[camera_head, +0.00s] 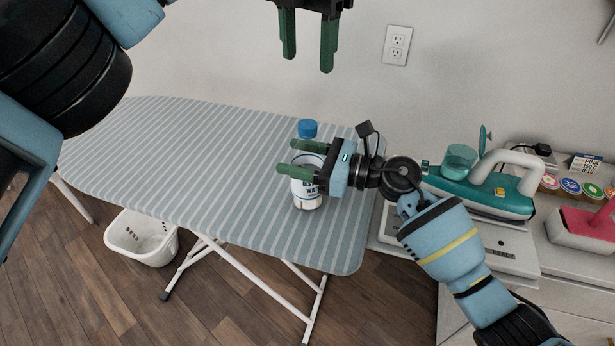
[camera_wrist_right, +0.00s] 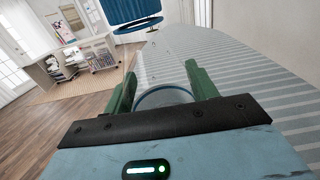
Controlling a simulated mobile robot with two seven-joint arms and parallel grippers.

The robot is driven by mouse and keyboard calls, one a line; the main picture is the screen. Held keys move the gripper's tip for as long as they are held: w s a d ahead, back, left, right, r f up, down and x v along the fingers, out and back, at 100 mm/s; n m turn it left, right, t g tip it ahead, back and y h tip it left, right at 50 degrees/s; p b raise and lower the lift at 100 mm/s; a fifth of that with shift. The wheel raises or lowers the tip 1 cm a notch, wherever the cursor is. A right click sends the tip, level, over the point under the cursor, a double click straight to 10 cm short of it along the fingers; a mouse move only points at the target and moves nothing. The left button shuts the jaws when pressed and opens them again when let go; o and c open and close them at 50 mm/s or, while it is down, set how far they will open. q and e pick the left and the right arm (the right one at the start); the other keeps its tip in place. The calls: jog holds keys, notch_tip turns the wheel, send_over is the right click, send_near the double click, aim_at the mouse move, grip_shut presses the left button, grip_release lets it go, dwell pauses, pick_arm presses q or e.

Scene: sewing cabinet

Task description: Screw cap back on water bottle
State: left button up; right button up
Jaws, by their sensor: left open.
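The water bottle (camera_head: 307,193) stands upright on the ironing board near its right end. It is clear with a white and blue label. The blue cap (camera_head: 307,128) sits at the bottle's top; I cannot tell how tightly it is seated. It also shows in the right wrist view (camera_wrist_right: 130,10). My right gripper (camera_head: 284,157) reaches in from the right, its green fingers on both sides of the bottle below the cap, apparently shut on it. The fingers hide part of the bottle. My left gripper (camera_head: 308,62) is open and empty, high above the cap, fingers pointing down.
The striped ironing board (camera_head: 190,150) is otherwise clear to the left. A teal iron (camera_head: 490,190) and small colored-lid jars (camera_head: 570,186) are on the cabinet at right, with a pink-topped item (camera_head: 588,222). A white basket (camera_head: 141,240) stands on the floor. A wall outlet (camera_head: 397,45) is behind.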

jog(key=o, duration=0.5)
jog(key=shift+d, duration=0.1)
pick_arm(q)
jog(key=shift+w+f+b, duration=0.15)
jog(key=shift+f+b, duration=0.15)
jog(key=shift+f, duration=0.45)
jog(key=shift+w+f+b, duration=0.15)
jog(key=shift+f+b, duration=0.15)
jog(key=shift+f, duration=0.45)
pick_arm(e)
jog(key=shift+v, duration=3.8)
